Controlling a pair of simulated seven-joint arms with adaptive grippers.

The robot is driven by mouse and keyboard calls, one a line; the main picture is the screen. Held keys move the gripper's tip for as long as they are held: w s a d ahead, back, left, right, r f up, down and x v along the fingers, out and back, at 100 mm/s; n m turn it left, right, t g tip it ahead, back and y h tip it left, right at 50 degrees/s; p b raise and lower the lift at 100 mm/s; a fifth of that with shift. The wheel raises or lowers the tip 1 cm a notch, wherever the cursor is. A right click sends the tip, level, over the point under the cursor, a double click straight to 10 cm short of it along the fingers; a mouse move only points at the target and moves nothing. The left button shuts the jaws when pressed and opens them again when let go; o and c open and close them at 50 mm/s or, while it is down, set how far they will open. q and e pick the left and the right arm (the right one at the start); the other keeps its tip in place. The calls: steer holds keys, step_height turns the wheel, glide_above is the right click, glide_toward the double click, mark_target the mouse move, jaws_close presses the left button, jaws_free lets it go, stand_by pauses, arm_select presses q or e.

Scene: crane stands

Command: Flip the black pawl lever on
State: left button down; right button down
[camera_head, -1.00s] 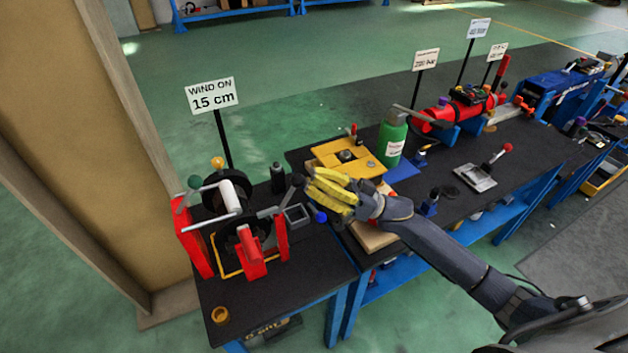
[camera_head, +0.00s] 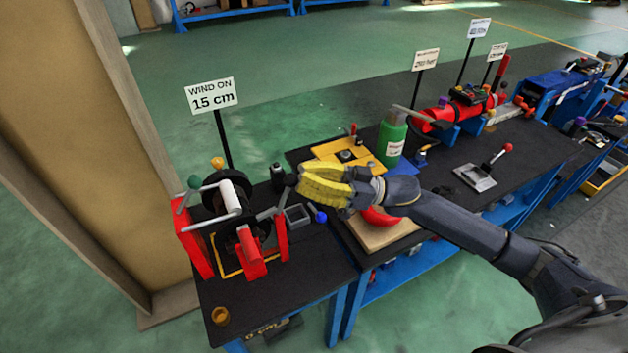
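The red winch (camera_head: 191,238) with a black drum stands on the left black bench. A grey lever (camera_head: 268,212) rises from its right side to a black ball knob (camera_head: 291,180), which I take to be the pawl lever. My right gripper (camera_head: 301,182), with yellow fingers, comes in from the right. Its fingertips are right at the knob, pointing left. I cannot tell whether they touch it, or whether the fingers are parted or closed. My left gripper is not in view.
A sign (camera_head: 213,95) reading "WIND ON 15 cm" stands behind the winch. A small grey open box (camera_head: 297,217) and a blue knob (camera_head: 320,217) are below the gripper. A green bottle (camera_head: 391,140) and a yellow plate (camera_head: 340,152) stand behind my arm.

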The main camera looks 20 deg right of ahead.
steer(key=s+a+r, duration=0.1)
steer(key=a+r, duration=0.1)
steer(key=a, duration=0.3)
steer(key=shift+a, duration=0.4)
steer(key=shift+s+a+f, duration=0.1)
steer(key=shift+s+a, duration=0.05)
stand_by(0.4)
steer(key=s+d+r, duration=0.1)
steer(key=d, duration=0.5)
steer(key=s+d+r, duration=0.2)
steer(key=d, duration=0.5)
steer(key=shift+d, duration=0.3)
